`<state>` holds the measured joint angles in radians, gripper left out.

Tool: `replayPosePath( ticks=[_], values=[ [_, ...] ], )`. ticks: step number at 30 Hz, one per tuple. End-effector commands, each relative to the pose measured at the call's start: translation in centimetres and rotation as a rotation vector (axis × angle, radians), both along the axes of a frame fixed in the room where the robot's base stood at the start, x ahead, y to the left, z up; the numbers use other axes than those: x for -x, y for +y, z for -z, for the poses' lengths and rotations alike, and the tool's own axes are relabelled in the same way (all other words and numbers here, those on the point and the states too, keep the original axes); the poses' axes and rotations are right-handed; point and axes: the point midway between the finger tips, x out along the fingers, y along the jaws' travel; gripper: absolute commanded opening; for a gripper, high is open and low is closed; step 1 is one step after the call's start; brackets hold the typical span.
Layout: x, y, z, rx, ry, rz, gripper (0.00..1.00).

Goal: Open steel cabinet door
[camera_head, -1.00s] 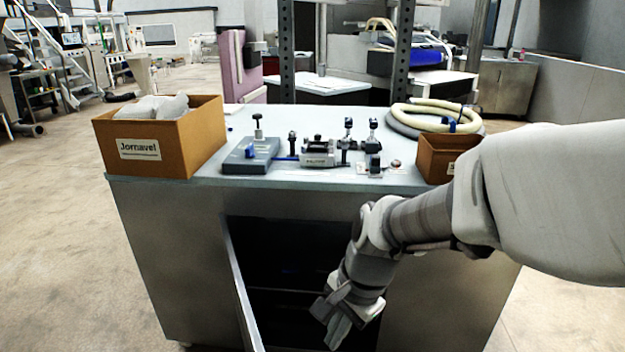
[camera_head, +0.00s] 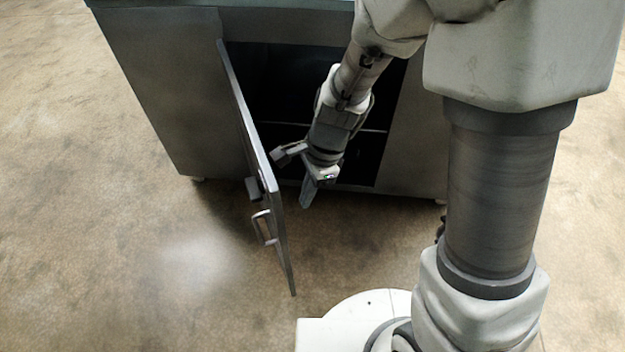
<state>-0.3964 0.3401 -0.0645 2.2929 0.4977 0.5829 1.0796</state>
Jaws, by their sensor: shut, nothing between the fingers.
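The steel cabinet (camera_head: 165,95) stands ahead with its dark inside showing. Its door (camera_head: 253,145) is hinged at the left of the opening and stands swung well out toward me. The door's handle (camera_head: 264,227) is on the outer face near the free edge, with a small dark latch block (camera_head: 254,189) above it. My gripper (camera_head: 307,192) is in front of the opening, to the right of the door on its inner side. It is shut and empty, pointing down, apart from the handle. I cannot tell whether its side touches the door.
A shelf edge (camera_head: 375,130) shows inside the cabinet. The concrete floor (camera_head: 120,260) left of the door and in front of it is clear. My white base and arm column fill the lower right.

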Motion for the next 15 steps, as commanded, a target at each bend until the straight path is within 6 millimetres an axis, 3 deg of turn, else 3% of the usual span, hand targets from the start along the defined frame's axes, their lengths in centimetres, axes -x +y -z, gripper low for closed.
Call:
replayPosePath(
  ticks=[6, 15],
  values=[
    [1.2, 2.8, 0.1, 0.000, -0.001, -0.003, 0.00],
    [1.6, 3.7, 0.0, 0.000, 0.000, 0.000, 0.00]
  ],
)
